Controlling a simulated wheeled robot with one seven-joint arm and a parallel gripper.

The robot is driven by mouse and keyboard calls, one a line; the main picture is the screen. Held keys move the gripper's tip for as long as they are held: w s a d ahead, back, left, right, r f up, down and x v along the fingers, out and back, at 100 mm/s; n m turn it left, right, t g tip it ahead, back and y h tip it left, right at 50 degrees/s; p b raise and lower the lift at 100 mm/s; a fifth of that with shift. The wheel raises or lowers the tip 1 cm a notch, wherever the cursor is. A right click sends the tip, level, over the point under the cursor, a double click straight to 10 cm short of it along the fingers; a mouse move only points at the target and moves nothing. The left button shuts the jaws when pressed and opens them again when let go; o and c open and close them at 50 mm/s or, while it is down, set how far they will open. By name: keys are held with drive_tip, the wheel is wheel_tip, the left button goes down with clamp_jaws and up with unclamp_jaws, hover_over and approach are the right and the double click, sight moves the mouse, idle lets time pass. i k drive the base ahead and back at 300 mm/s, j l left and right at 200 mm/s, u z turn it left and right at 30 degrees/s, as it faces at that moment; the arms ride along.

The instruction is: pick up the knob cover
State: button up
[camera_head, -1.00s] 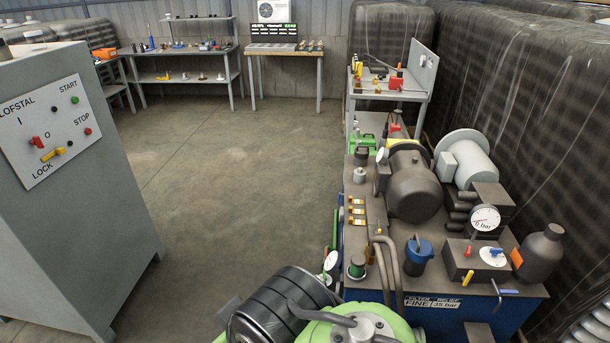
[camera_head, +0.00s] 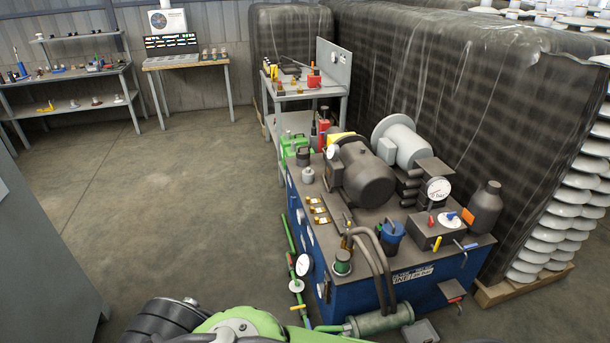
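I cannot single out the knob cover in this view; several small coloured parts are too small to tell apart. A dark valve block (camera_head: 431,231) on the power unit carries a red knob, a blue-and-white knob (camera_head: 452,216) and a yellow handle (camera_head: 437,243). Small red and yellow items (camera_head: 314,80) stand on the grey bench behind the unit. My green and black arm (camera_head: 240,323) shows at the bottom edge. My gripper is not in view.
The blue hydraulic power unit (camera_head: 352,297) stands at centre right, with green pipes (camera_head: 291,240) along its left side. Wrapped pallets (camera_head: 420,110) stand behind it. A grey cabinet (camera_head: 40,265) is at the left edge. Open floor (camera_head: 190,180) lies between.

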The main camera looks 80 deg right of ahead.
sight(308, 174)
drive_tip(key=i+l+z, duration=0.2)
drive_tip(key=i+z, duration=0.95)
drive_tip(key=i+j+z, duration=0.2)
drive_tip(key=i+z, duration=0.15)
drive_tip(key=i+l+z, duration=0.25)
drive_tip(key=i+z, duration=0.2)
drive_tip(key=i, duration=0.2)
drive_tip(key=i+z, duration=0.4)
drive_tip(key=i, duration=0.25)
drive_tip(key=i+j+z, duration=0.2)
drive_tip(key=i+z, duration=0.25)
drive_tip(key=i, duration=0.2)
drive_tip(key=i+l, duration=0.1)
drive_tip(key=i, duration=0.2)
drive_tip(key=i+l, duration=0.15)
drive_tip(key=i, duration=0.15)
